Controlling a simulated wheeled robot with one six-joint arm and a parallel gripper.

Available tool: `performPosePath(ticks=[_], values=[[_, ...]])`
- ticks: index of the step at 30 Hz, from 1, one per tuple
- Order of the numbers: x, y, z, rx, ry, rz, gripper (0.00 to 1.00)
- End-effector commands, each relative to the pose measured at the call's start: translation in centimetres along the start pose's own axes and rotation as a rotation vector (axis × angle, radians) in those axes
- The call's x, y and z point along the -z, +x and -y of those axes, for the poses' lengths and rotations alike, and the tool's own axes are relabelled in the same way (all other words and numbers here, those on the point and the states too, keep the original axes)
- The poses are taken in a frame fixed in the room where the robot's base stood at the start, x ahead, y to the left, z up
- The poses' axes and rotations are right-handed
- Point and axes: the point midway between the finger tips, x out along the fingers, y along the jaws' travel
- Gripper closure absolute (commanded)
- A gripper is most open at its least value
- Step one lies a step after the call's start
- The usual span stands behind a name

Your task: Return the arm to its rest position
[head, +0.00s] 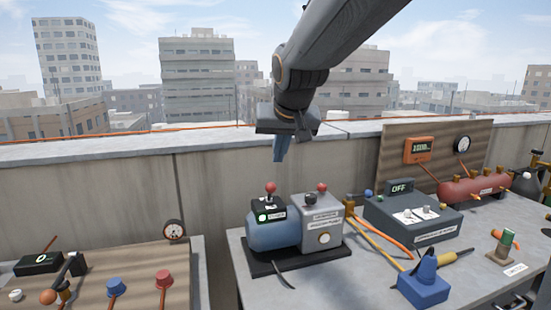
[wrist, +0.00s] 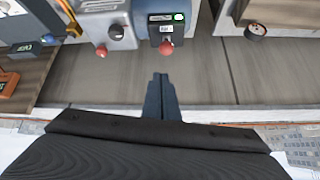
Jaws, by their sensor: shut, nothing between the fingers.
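My gripper (head: 281,148) hangs at the end of my raised arm in the upper middle of the head view, in front of the parapet. Its fingers point down and are shut together with nothing between them. In the wrist view, the closed fingers of my gripper (wrist: 160,97) show in the middle, over the bare wall. The gripper is above the blue and grey pump (head: 277,235) and apart from it. The pump has two red knobs and a lit green light. Part of the pump also shows at the top of the wrist view (wrist: 110,22).
A grey box reading OFF (head: 418,222) stands right of the pump. A red cylinder (head: 470,190) and a board with a display (head: 437,150) stand behind it. A blue tool (head: 424,284) lies in front. A left bench holds a gauge (head: 174,229) and knobs. A gap separates the benches.

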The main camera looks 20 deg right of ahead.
Motion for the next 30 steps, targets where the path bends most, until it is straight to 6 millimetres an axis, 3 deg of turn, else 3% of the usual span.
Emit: performPosePath(ticks=[13,17,20,24,30], values=[[-0.2,-0.4,0.0,0.001,-0.001,0.001,1.0],[-2.2,0.7,-0.2,-0.003,-0.013,0.042,1.0],[-6.3,2.7,-0.7,-0.01,-0.037,0.126,1.0],[-15.1,5.5,-1.8,-0.017,-0.089,0.3,1.0],[-26.8,6.7,-3.4,-0.012,-0.153,0.528,1.0]])
